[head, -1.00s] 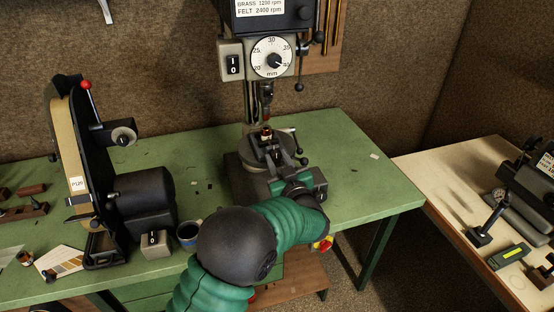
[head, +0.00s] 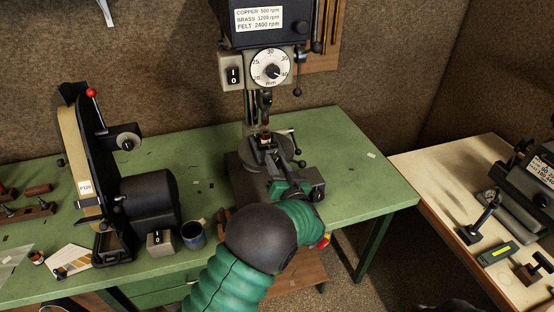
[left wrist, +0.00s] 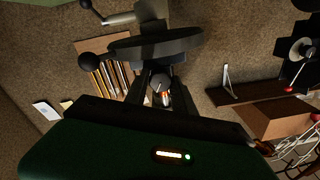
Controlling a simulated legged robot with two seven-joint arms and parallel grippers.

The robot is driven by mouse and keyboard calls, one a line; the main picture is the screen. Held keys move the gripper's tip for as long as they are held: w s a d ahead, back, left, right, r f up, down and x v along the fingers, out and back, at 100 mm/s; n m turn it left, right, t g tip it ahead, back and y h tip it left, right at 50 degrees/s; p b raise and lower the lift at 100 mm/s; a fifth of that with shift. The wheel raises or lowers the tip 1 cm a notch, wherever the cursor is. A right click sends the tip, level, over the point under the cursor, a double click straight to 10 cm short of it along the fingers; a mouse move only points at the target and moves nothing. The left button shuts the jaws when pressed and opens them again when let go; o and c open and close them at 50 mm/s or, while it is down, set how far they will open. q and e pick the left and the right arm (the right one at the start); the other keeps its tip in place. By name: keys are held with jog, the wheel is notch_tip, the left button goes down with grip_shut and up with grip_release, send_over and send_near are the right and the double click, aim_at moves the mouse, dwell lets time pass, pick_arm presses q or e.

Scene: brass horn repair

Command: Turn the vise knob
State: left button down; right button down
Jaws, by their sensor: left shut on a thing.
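The vise (head: 262,150) sits on the round table of the drill press, with a small copper-coloured piece (head: 265,134) standing upright at its far end. My left gripper (head: 277,163) reaches in from the front, its fingers at the near end of the vise. In the left wrist view my left gripper (left wrist: 160,88) is shut, with a round grey knob (left wrist: 160,82) between its two dark fingers. In the head view the knob is hidden by the fingers and wrist. My right gripper is not in view.
The drill press (head: 268,30) stands above the vise, with ball-ended levers (head: 298,150) close on the right. The bench's right part is mostly clear.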

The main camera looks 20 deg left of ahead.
pick_arm(q)
jog(key=shift+r+m, duration=0.1)
jog(key=shift+m, duration=0.3)
jog(key=c, duration=1.3)
grip_release()
jog(key=shift+w, duration=0.1)
jog(key=shift+o, duration=1.2)
jog(key=shift+w+f, duration=0.15)
jog(key=shift+f, duration=0.05)
